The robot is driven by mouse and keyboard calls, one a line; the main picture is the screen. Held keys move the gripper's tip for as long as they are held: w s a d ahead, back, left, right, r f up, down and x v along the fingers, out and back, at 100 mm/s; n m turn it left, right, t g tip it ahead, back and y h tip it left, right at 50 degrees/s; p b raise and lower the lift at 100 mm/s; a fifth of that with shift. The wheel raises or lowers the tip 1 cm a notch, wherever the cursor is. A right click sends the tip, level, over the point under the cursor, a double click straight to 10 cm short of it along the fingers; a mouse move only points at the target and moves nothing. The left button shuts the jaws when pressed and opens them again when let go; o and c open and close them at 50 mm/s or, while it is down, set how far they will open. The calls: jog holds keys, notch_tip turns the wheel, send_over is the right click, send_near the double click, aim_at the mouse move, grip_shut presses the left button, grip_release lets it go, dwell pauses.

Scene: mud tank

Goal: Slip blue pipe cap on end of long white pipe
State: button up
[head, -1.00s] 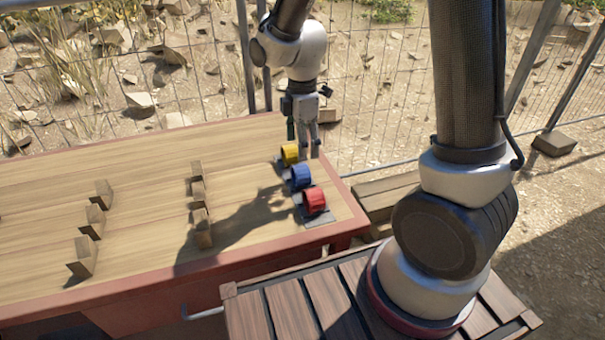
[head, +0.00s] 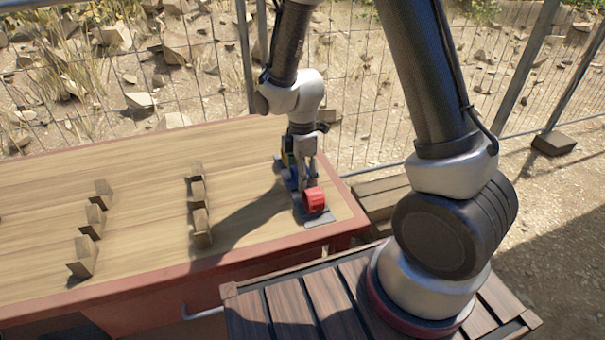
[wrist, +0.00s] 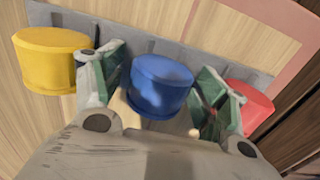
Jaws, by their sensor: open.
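The blue pipe cap (wrist: 161,86) sits on a grey strip between the yellow and red caps. In the wrist view it is between the two fingers of my gripper (wrist: 160,100), which is open with a finger on either side. In the head view my gripper (head: 306,182) is down at the row of caps and mostly hides the blue cap (head: 291,182). No white pipe shows in any view.
The yellow cap (wrist: 50,60) is close left of one finger and the red cap (wrist: 247,106) close right of the other. Wooden blocks (head: 202,227) stand in two rows on the table (head: 140,245). A wire fence runs behind.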

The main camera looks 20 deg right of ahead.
jog(key=c, duration=0.8)
jog(key=shift+r, duration=4)
